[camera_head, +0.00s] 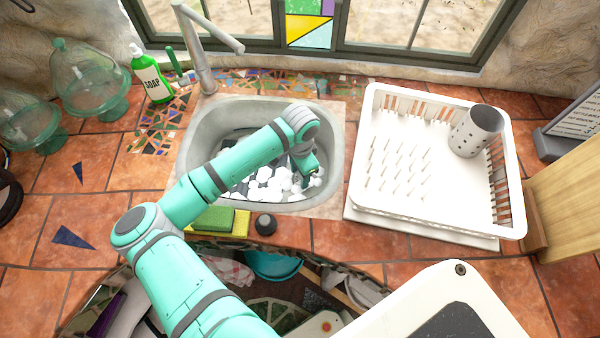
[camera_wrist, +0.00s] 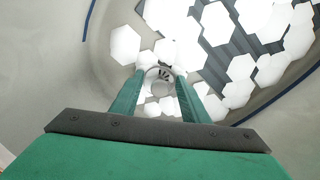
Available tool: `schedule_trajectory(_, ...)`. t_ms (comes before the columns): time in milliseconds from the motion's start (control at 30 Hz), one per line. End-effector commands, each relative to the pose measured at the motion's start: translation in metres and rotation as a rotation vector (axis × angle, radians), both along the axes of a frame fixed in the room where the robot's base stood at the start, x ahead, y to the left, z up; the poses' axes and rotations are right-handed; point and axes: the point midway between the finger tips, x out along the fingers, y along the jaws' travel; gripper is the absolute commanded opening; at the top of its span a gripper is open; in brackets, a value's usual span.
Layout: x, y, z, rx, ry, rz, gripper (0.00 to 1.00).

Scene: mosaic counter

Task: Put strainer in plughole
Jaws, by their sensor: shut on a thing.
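My gripper (camera_head: 308,172) reaches down into the grey sink (camera_head: 190,150), over the right part of its basin. In the wrist view my gripper (camera_wrist: 160,74) has its two green fingers closed around a small round grey piece, which looks like the strainer (camera_wrist: 158,84). Only part of the strainer shows between the fingertips. The head view does not show it clearly. The plughole cannot be made out in either view; my arm and white hexagonal patches (camera_wrist: 240,67) cover much of the sink floor. I cannot tell whether the strainer touches the floor.
A faucet (camera_head: 203,75) stands behind the sink, with a green soap bottle (camera_head: 152,80) to its left. A sponge (camera_head: 212,220) and a small black round object (camera_head: 265,223) sit at the front rim. A white dish rack (camera_head: 405,205) stands right, holding a utensil cup (camera_head: 476,131).

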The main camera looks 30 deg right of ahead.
Motion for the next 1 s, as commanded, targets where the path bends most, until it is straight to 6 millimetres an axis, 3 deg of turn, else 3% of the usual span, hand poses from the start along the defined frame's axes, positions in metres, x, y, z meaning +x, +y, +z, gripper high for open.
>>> schedule_trajectory(1000,0.0002,-0.0004,-0.0088,-0.001,0.001,-0.001,0.19)
